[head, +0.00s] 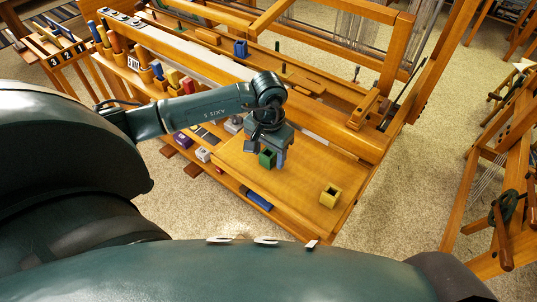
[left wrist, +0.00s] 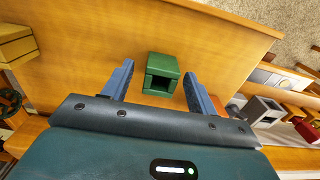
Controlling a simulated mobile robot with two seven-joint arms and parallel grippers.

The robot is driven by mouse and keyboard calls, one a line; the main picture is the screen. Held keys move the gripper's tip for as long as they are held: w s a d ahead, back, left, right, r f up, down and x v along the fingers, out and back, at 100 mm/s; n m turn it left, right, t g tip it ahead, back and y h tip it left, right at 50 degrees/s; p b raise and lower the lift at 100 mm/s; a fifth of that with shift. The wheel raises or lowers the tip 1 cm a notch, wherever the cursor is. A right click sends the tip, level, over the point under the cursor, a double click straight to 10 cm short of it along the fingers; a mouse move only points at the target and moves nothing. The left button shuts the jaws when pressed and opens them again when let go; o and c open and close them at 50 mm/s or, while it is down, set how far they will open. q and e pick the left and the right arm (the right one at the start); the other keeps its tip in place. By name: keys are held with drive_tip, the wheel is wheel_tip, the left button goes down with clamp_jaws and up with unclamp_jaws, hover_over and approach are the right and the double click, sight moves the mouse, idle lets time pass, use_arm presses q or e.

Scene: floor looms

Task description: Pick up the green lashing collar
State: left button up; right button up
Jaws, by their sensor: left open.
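The green lashing collar (head: 267,158) is a small square block with a hollow opening, on the wooden bench top of the loom. In the left wrist view the green collar (left wrist: 162,74) lies between the two blue fingers, with a gap on each side. My left gripper (head: 273,157) is open above and around the collar's place, pointing down. Its fingers also show in the left wrist view (left wrist: 158,85). In the head view the gripper partly hides the collar. My right gripper is not in view.
A yellow hollow block (head: 330,195) sits on the bench top (head: 300,190) to the right; it also shows in the left wrist view (left wrist: 14,45). A lower shelf holds several small coloured items. A blue block (head: 240,48) stands further back on the loom.

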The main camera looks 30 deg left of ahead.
use_arm(q)
drive_tip(key=shift+f, duration=0.25)
drive_tip(key=shift+c, duration=0.6)
drive_tip(key=c, duration=0.9)
drive_tip(key=shift+r, duration=0.1)
drive_tip(key=shift+c, duration=0.2)
